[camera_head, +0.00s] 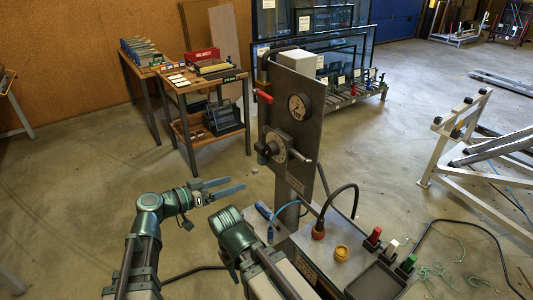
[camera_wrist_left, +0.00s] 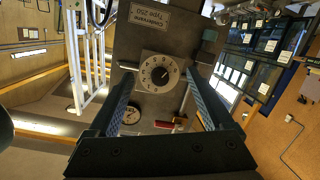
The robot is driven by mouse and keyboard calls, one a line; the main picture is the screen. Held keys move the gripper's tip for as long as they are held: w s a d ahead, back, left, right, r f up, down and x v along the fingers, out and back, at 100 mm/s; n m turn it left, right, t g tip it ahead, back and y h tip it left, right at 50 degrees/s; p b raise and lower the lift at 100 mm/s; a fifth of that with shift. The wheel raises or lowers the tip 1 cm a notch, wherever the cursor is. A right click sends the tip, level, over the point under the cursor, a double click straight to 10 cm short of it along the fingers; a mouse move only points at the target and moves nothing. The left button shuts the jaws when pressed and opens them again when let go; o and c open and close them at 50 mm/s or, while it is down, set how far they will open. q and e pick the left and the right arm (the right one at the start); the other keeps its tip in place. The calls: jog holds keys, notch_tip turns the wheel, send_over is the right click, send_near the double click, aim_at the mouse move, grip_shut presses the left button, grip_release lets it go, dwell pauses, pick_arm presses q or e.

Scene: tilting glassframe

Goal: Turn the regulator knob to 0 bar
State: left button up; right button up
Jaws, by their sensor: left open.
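The regulator knob (camera_head: 275,148) is a dark knob on a round pale dial, low on an upright grey panel (camera_head: 310,125). In the left wrist view the panel appears upside down, with the black knob (camera_wrist_left: 160,75) at the middle of its numbered dial (camera_wrist_left: 147,82). The knob's setting is too small to read for certain. My left gripper (camera_head: 230,186) is open and empty, left of and below the knob in the head view. Its two fingers show in the left wrist view (camera_wrist_left: 164,88), apart from the knob. My right arm shows at the bottom; its fingers are unclear.
A round gauge (camera_head: 299,106) is above the knob, and a red-handled lever (camera_head: 264,97) is at the panel's left edge. A wooden table (camera_head: 190,84) is behind. Floor at left is free.

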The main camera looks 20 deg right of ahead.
aim_at(268, 152)
pick_arm(q)
jog(key=shift+t+h, duration=0.7)
jog(key=shift+h, duration=0.1)
jog(key=w+d+r, duration=0.1)
jog(key=w+d, duration=0.1)
jog(key=d, duration=0.2)
jog(key=w+d+r, duration=0.1)
jog(key=w+d, duration=0.1)
jog(key=d, duration=0.2)
jog(key=w+d+r, duration=0.1)
jog(key=w+d, duration=0.2)
jog(key=d, duration=0.2)
jog(key=shift+r, duration=0.35)
grip_shut()
